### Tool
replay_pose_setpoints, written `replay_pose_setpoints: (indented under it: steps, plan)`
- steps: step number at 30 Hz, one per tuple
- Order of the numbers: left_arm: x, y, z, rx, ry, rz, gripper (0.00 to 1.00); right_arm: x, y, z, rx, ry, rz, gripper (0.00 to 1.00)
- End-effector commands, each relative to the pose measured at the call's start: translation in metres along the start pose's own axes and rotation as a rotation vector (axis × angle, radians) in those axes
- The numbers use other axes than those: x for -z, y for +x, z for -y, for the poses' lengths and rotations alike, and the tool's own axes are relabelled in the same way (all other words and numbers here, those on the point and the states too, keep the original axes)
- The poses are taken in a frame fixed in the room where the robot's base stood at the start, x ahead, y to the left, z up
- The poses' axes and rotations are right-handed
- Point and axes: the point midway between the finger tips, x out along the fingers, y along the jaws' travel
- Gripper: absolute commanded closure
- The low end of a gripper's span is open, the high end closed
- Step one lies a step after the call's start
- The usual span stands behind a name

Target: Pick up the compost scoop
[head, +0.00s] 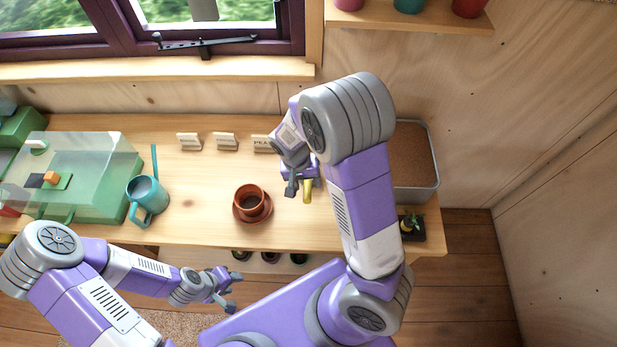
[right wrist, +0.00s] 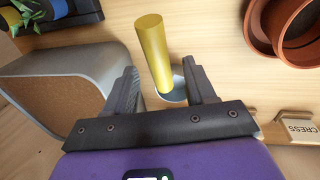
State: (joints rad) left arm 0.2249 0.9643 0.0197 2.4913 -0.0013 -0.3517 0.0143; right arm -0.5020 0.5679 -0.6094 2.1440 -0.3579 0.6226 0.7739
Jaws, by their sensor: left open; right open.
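The compost scoop has a yellow cylindrical handle (head: 308,191) and a grey metal end, which is mostly hidden. In the right wrist view the yellow handle (right wrist: 153,50) shows between the two fingers, with the metal end behind it near the right finger. My right gripper (head: 303,185) is open at the scoop, its fingers on either side of the handle and not closed on it; it also shows in the right wrist view (right wrist: 161,78). My left gripper (head: 229,291) is open and empty in front of the bench, away from the scoop.
A terracotta pot on a saucer (head: 251,214) stands left of the scoop. A grey-rimmed bin of brown soil (head: 434,165) is to the right, partly behind my arm. Name signs (head: 225,142), a teal watering can (head: 148,197) and a clear-lidded green box (head: 98,190) stand further left.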

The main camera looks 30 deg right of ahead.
Motion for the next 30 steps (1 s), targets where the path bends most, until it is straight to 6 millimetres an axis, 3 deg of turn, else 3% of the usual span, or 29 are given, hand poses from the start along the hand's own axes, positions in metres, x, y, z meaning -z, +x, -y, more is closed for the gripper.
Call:
replay_pose_setpoints:
  steps: [3,6,14,23,30]
  plan:
    - [0.000,0.003,0.001,0.000,0.000,-0.001,0.57,-0.001,0.019,-0.001,-0.003,-0.001,0.003,0.45]
    - [0.001,0.003,0.001,0.000,0.000,-0.001,0.57,0.000,0.026,-0.001,-0.001,-0.001,0.002,0.45]
    - [0.001,0.003,0.001,0.000,0.000,-0.001,0.57,0.000,0.027,-0.001,0.001,-0.001,0.001,0.47]
    - [0.001,0.003,0.001,0.000,0.000,-0.001,0.57,0.000,0.027,0.000,0.001,-0.001,0.000,0.92]
    - [0.001,0.003,0.001,0.000,0.000,-0.001,0.57,0.000,0.025,-0.001,0.002,-0.001,-0.001,0.92]
